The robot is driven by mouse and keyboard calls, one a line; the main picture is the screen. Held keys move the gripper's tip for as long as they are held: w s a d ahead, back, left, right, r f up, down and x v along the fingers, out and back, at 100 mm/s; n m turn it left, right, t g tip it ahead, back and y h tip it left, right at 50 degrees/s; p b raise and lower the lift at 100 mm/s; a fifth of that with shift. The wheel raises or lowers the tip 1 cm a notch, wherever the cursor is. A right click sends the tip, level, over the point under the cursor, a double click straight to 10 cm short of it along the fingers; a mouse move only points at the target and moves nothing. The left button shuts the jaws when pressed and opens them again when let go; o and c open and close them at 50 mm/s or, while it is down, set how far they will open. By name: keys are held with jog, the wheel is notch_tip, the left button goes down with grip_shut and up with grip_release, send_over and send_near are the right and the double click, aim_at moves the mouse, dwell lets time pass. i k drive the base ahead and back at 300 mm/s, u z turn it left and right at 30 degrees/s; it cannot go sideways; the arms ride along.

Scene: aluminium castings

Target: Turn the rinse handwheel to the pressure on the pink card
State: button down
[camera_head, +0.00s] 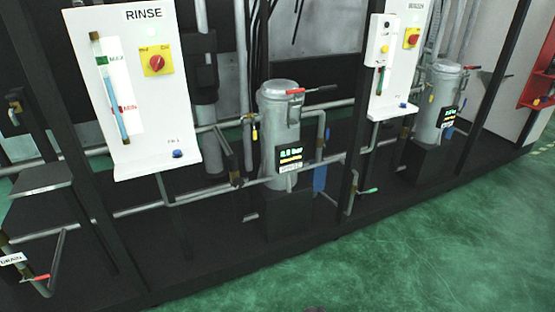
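The white panel marked RINSE (160,60) stands at the upper left. It carries a sight tube (108,90) with blue fill beside green and red labels, a red rotary switch (157,62) on a yellow plate, and a small blue knob (177,154) at its foot. To its right a grey canister (281,120) bears a small lit display (290,155) ending in "bar"; its digits are too small to read surely. I cannot make out a handwheel or a pink card for certain. My gripper is not in view.
A second white panel (396,50) and canister (438,100) stand further right, with a red unit (543,80) beyond. Black frame posts and grey pipes (230,190) cross in front. A DRAIN label (12,259) is at lower left. Green floor (440,230) is clear at lower right.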

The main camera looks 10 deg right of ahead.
aim_at(238, 183)
jog(key=z, duration=0.05)
jog(key=i, duration=0.95)
jog(key=u, duration=0.1)
